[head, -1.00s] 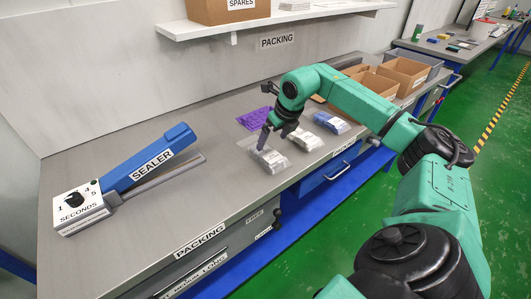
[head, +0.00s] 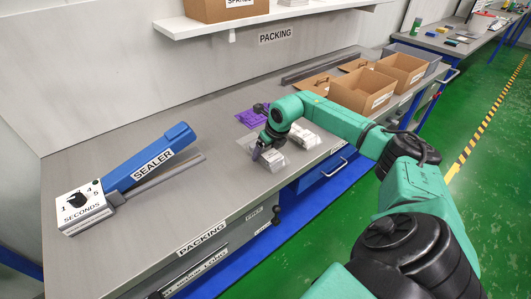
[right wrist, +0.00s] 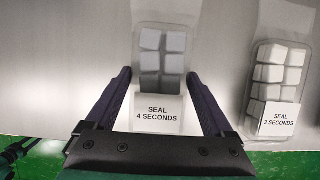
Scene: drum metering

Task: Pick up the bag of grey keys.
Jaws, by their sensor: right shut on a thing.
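The bag of grey keys (head: 274,163) is a clear bag lying on the bench, near its front edge. In the right wrist view the bag (right wrist: 160,63) shows light and darker grey keys and a label reading "SEAL 4 SECONDS". My right gripper (head: 260,151) is down at this bag; its two dark fingers (right wrist: 158,78) stand on either side of it, shut on it. The bag still looks to be at bench level. My left gripper is not in view.
A second bag with whitish keys (right wrist: 274,75), labelled "SEAL 3 SECONDS", lies close to the right. A purple item (head: 247,118) lies behind my gripper. The blue sealer (head: 150,160) stands at left, with clear bench between. Cardboard boxes (head: 362,90) stand at the back right.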

